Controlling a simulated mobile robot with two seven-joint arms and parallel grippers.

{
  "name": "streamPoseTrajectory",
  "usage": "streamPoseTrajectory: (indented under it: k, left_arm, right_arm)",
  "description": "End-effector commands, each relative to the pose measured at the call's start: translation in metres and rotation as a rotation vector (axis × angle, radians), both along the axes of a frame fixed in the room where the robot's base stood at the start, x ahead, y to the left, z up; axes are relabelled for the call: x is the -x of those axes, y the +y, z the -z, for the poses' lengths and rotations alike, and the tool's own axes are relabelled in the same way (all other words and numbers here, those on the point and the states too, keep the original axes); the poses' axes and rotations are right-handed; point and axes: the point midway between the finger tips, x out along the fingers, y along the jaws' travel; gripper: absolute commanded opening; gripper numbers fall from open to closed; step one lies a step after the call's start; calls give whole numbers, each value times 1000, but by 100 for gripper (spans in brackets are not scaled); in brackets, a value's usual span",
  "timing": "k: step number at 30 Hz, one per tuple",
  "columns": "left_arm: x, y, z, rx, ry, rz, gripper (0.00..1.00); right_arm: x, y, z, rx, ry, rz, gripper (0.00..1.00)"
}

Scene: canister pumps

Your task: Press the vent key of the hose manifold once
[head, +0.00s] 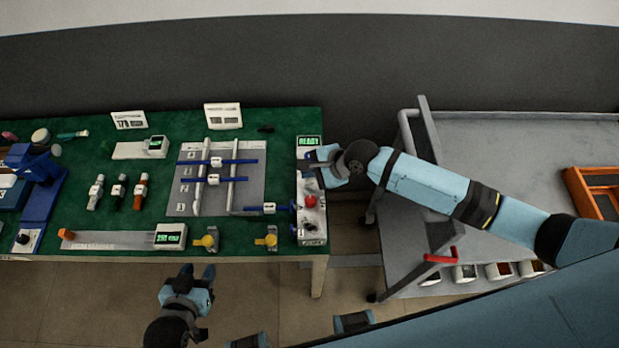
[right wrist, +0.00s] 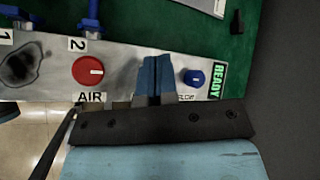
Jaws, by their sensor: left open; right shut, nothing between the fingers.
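The hose manifold is a grey panel (head: 311,222) at the right end of the green table. In the right wrist view its panel (right wrist: 122,66) carries a red knob (right wrist: 88,71) marked AIR, a blue knob (right wrist: 194,77) and a green READY display (right wrist: 217,81). My right gripper (head: 313,161) is shut and empty over the display end of the panel. In the right wrist view its blue fingertips (right wrist: 154,68) lie between the two knobs; contact cannot be told. I cannot make out the vent key; my fingers hide part of the panel. My left gripper (head: 197,272) is open in front of the table.
A grey board (head: 207,198) with blue-handled rods lies left of the manifold. Two yellow fittings (head: 209,240) sit at the table's front edge. A grey cart (head: 480,140) with an orange crate (head: 572,178) stands to the right, across a gap.

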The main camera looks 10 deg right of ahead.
Motion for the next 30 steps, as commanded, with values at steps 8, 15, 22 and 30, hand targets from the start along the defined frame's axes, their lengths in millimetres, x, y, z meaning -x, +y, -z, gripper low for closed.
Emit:
streamPoseTrajectory:
  k: [8, 15, 22, 30]
  left_arm:
    - [0, 2, 1, -3, 1, -3, 43]
    - [2, 3, 6, -5, 9, -4, 43]
    - [2, 3, 5, -5, 9, -4, 43]
    - [1, 2, 3, -4, 3, -4, 43]
  right_arm:
    - [0, 0, 0, 0, 0, 0, 0]
    - [0, 0, 0, 0, 0, 0, 0]
    - [0, 0, 0, 0, 0, 0, 0]
    - [0, 0, 0, 0, 0, 0, 0]
